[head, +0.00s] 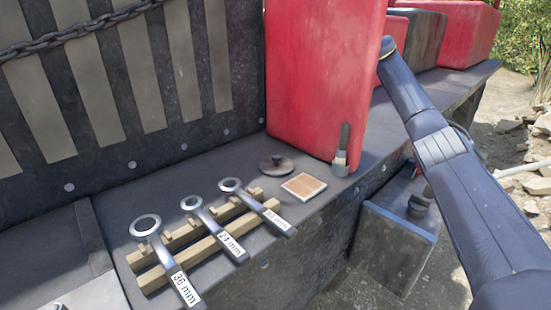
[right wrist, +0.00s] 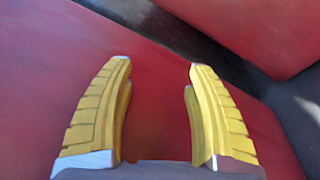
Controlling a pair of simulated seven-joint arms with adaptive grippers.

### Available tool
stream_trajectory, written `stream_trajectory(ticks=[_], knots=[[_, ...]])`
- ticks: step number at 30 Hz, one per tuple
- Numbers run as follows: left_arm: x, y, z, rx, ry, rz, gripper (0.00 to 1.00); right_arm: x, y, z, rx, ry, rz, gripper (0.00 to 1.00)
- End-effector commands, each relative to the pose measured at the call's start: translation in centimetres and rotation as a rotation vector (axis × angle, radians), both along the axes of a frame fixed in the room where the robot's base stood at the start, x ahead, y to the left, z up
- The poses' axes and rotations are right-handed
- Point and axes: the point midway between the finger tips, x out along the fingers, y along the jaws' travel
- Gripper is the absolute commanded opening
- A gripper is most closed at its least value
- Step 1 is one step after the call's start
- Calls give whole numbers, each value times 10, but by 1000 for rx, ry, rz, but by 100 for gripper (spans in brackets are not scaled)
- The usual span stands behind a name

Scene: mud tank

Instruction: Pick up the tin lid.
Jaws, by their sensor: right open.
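The tin lid (head: 276,164) is a dark, round, shallow disc with a small knob in its middle. It lies flat on the dark grey ledge (head: 120,190), close to the foot of a tall red container (head: 320,80). Nothing touches it from above. My right gripper (right wrist: 158,65) shows in the right wrist view with its two yellow fingers apart and nothing between them. It faces red surfaces there, and the lid is not in that view. In the head view my right arm reaches up at the right, away from the lid; its fingers are not visible. My left gripper is not in view.
A small metal pot with a dark handle (head: 341,150) and a square tile (head: 304,186) stand right of the lid. Three labelled ring spanners (head: 213,225) lie across wooden strips (head: 190,255) in front. More red containers (head: 455,30) line the ledge behind.

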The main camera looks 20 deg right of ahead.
Motion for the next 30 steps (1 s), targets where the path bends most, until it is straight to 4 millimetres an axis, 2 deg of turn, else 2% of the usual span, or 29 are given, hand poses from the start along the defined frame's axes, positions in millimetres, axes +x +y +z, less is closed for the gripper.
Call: stream_trajectory(ticks=[1,3,6,9,11,14,18,24,30], knots=[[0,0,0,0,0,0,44,-2,38,-10,-85,50,66,56],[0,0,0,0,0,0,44,-9,83,-31,-207,136,152,56],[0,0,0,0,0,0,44,-25,131,-64,-383,268,251,56],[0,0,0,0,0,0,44,-45,163,-96,-553,413,320,56],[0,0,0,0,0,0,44,-59,174,-113,-653,506,345,56],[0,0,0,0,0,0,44,-82,181,-136,-806,664,358,56],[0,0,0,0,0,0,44,-111,174,-154,-972,870,323,56],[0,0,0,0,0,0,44,-140,159,-158,-1106,1081,233,56],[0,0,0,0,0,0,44,-152,150,-158,-1148,1175,179,56]])
